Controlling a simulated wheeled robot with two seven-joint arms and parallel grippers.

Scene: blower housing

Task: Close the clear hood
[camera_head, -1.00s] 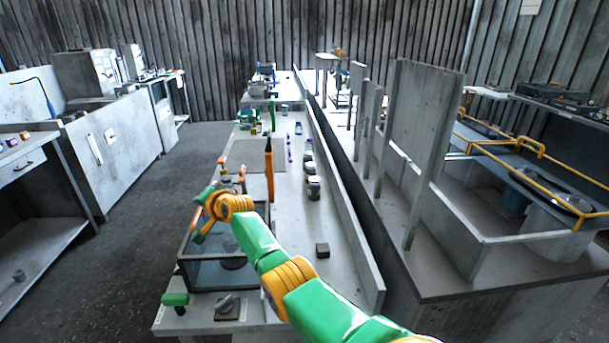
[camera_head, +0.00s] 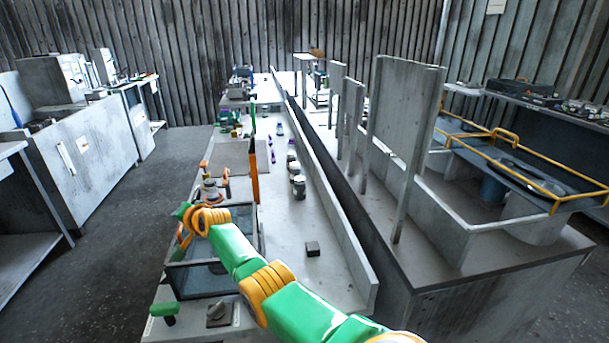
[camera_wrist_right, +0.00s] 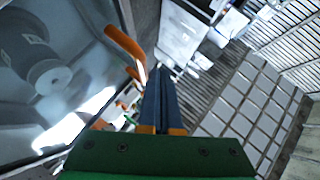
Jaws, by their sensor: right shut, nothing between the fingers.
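The clear hood (camera_head: 212,280), a dark-framed box with see-through walls, stands on the near end of the long bench. My right arm reaches across it from the lower right. My right gripper (camera_head: 183,226) is at the hood's upper left side, partly hidden by my wrist. In the right wrist view the gripper fingers (camera_wrist_right: 160,100) are shut and empty. A clear panel of the hood (camera_wrist_right: 75,105) fills the left of that view, with a grey cylinder seen through it. An orange handle (camera_wrist_right: 126,42) is just left of the fingers; contact is unclear. My left gripper is not visible.
A thin upright orange-and-dark piece (camera_head: 253,172) stands behind the hood. A small dark block (camera_head: 312,248) and several jars (camera_head: 298,186) are on the bench. Bench space right of the hood is mostly clear.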

